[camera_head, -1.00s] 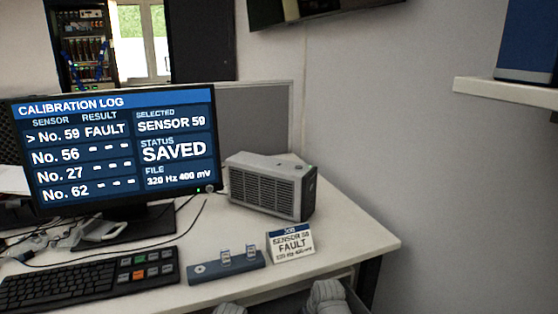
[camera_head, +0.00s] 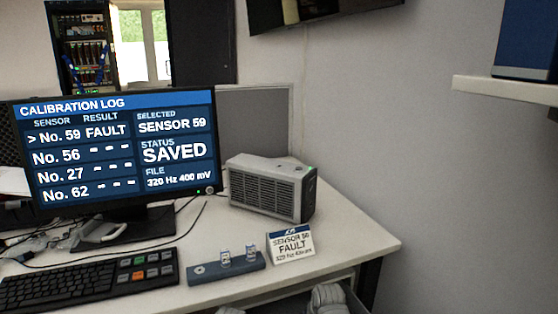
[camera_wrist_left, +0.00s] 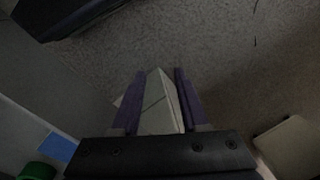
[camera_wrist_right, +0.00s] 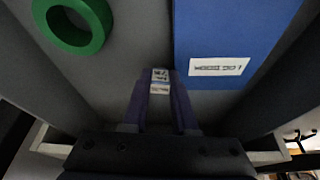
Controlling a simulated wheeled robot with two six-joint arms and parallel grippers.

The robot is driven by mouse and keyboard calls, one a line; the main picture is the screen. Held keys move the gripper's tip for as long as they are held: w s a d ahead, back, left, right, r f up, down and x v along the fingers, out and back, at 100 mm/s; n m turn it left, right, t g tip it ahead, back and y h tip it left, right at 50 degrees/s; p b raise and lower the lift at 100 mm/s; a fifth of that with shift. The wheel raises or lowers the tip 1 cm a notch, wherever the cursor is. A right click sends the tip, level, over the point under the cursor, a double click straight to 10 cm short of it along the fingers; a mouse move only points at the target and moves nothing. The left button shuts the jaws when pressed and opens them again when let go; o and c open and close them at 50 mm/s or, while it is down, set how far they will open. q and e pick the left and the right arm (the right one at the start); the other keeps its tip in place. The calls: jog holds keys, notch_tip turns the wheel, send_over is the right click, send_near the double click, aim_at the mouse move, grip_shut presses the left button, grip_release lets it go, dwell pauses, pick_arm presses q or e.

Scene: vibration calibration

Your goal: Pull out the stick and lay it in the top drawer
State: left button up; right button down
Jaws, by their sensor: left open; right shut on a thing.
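In the right wrist view, my right gripper (camera_wrist_right: 160,88) is shut on a small stick (camera_wrist_right: 160,76) with a white printed label. It points down into the open drawer (camera_wrist_right: 120,75), between a green ring and a blue box. I cannot tell whether the stick touches the drawer floor. My left gripper (camera_wrist_left: 155,82) is open, with a pale wedge-shaped piece (camera_wrist_left: 158,105) showing between its fingers; I cannot tell whether they touch it. In the head view, the blue-grey holder (camera_head: 205,277) carries two labelled sticks upright; its left slot is empty. Both grippers are hidden there.
The green ring (camera_wrist_right: 72,22) lies left and the blue box (camera_wrist_right: 215,35) right in the drawer. On the desk (camera_head: 345,238) stand a monitor (camera_head: 110,205), a keyboard (camera_head: 90,285), a grey vented device (camera_head: 268,190) and a FAULT card (camera_head: 290,244). A shelf (camera_head: 505,92) juts out at the right.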

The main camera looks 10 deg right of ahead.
jog(key=c, duration=0.6)
grip_release()
jog(key=shift+s+f, duration=0.2)
jog(key=shift+f, duration=0.1)
jog(key=shift+r, duration=0.15)
jog(key=shift+s+a+r+p, duration=0.15)
jog(key=shift+r+p, duration=0.3)
jog(key=shift+p, duration=0.3)
jog(key=shift+d+p+v, duration=0.2)
jog(key=shift+p+v, duration=1.5)
jog(key=shift+v, duration=0.2)
